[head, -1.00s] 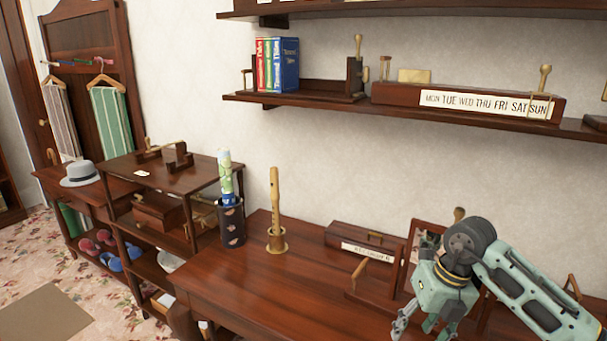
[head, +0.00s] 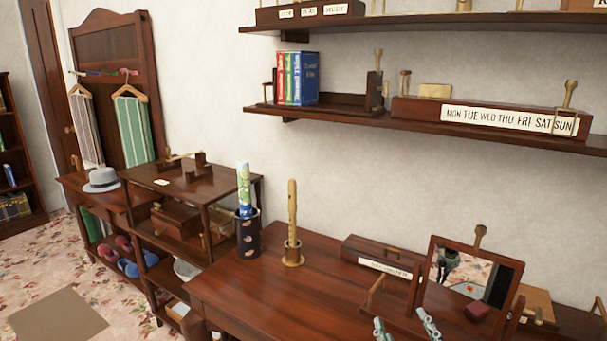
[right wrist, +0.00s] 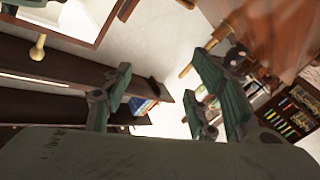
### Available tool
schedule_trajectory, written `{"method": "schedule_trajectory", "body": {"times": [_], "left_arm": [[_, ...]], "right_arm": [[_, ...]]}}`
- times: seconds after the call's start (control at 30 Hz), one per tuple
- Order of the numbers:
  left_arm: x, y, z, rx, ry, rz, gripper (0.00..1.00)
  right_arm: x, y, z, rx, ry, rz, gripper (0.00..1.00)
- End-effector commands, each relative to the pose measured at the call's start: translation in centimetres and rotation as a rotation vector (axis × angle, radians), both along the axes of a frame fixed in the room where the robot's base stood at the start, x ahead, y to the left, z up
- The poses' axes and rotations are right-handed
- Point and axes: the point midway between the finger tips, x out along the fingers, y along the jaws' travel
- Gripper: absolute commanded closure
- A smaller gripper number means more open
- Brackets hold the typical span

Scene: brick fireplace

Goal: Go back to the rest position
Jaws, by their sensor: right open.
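My right gripper (head: 404,328) shows only as two pale green fingertips at the bottom edge of the head view, in front of the small framed mirror. The fingertips are apart with nothing between them. In the right wrist view the green fingers (right wrist: 170,95) are spread wide and empty, with the wall and shelves beyond them. The rest of my right arm is out of the head view. My left gripper shows in neither view.
The desk (head: 270,290) holds a recorder on a stand (head: 292,215), a dark cylinder (head: 248,238), a long box (head: 380,257) and a tilting mirror (head: 465,275). Wall shelves (head: 370,113) hang above. The desk's front left is clear.

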Motion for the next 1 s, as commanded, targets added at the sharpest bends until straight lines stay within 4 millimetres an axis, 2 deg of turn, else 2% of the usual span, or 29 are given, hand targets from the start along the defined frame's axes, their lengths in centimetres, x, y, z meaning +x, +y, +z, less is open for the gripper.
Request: {"method": "schedule_trajectory", "body": {"times": [0.03, 0.1, 0.2, 0.3, 0.5, 0.7, 0.8, 1.0], "left_arm": [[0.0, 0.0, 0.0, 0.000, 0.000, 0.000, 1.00], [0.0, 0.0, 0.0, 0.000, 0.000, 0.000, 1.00], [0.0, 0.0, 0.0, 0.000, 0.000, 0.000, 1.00], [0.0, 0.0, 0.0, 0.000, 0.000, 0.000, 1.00], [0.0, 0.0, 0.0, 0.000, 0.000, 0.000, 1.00], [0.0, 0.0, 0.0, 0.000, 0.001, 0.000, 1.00], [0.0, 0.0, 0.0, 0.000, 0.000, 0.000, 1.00], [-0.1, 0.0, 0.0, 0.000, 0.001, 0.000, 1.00]], "right_arm": [[-1.7, -1.2, -3.3, 0.057, 0.129, -0.059, 0.47], [-4.5, -2.5, -7.7, 0.120, 0.311, -0.128, 0.47], [-9.1, -3.3, -12.8, 0.188, 0.544, -0.193, 0.47], [-13.3, -3.2, -16.2, 0.233, 0.729, -0.226, 0.47], [-20.6, -2.3, -20.0, 0.289, 1.009, -0.249, 0.47], [-27.4, -1.0, -21.9, 0.327, 1.244, -0.243, 0.47], [-26.2, -1.0, -24.9, 0.319, 1.245, -0.245, 0.47], [-25.4, -0.8, -30.9, 0.313, 1.267, -0.248, 0.47]]}}
